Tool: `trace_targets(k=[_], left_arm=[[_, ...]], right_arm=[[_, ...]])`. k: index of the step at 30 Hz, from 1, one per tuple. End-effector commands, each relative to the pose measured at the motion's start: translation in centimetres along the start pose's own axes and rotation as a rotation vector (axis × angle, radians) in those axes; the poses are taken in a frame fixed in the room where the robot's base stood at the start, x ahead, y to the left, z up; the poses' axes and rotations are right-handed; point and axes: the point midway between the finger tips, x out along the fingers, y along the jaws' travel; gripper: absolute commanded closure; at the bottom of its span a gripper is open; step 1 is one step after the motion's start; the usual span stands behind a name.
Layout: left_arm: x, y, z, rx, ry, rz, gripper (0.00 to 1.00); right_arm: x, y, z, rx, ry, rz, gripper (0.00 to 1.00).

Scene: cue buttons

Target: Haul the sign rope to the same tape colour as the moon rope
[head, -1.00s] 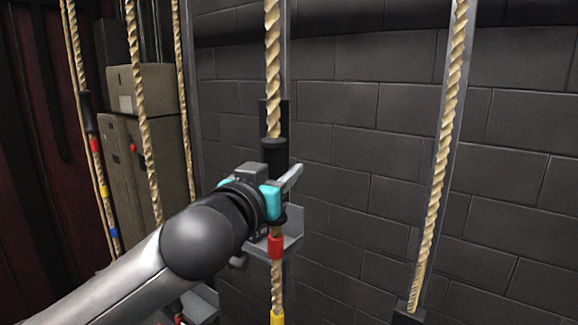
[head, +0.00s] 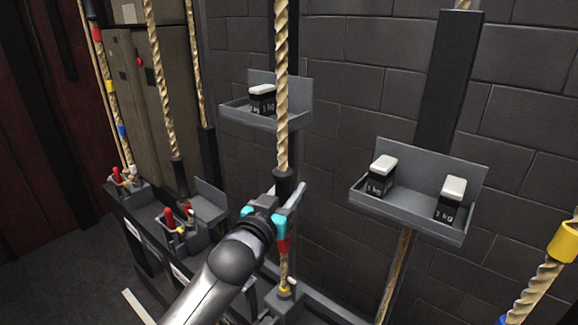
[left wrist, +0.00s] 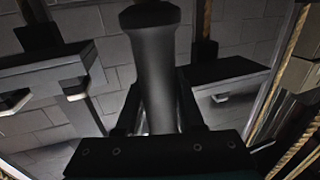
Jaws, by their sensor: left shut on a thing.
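My left gripper (head: 283,207) has teal fingers and is shut on the black sleeve (head: 283,184) of the middle rope (head: 281,90). Red tape (head: 283,245) shows just below it, and yellow tape (head: 285,292) lower, near the base. In the left wrist view the black sleeve (left wrist: 153,75) stands upright in the jaws. The far left rope carries red (head: 97,35), yellow (head: 109,86) and blue tape (head: 121,131). A rope at the right edge carries yellow tape (head: 564,241). No moon or sign picture is readable. My right gripper is out of view.
A grey shelf (head: 236,117) with 1 kg weights hangs behind the middle rope. Another shelf (head: 425,223) with two weights (head: 381,175) (head: 451,200) is at the right. Red-handled levers (head: 170,217) stand on the low rail at left. Dark floor (head: 60,270) is clear at lower left.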

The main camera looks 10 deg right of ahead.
Motion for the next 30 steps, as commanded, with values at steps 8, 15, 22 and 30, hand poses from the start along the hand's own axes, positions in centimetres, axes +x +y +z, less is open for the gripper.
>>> trace_targets(k=[8,15,22,30], left_arm=[[-0.1,0.1,7.8,-0.006,-0.014,-0.001,1.0],[-0.1,0.1,10.1,-0.004,-0.011,-0.001,1.0],[0.0,0.1,10.4,-0.004,-0.006,0.0,1.0],[0.0,0.1,10.2,-0.003,-0.003,0.0,0.61]], right_arm=[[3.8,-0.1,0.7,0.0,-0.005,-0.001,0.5],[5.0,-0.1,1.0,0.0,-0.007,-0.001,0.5],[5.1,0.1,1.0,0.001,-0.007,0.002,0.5],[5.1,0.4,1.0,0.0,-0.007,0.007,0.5]])
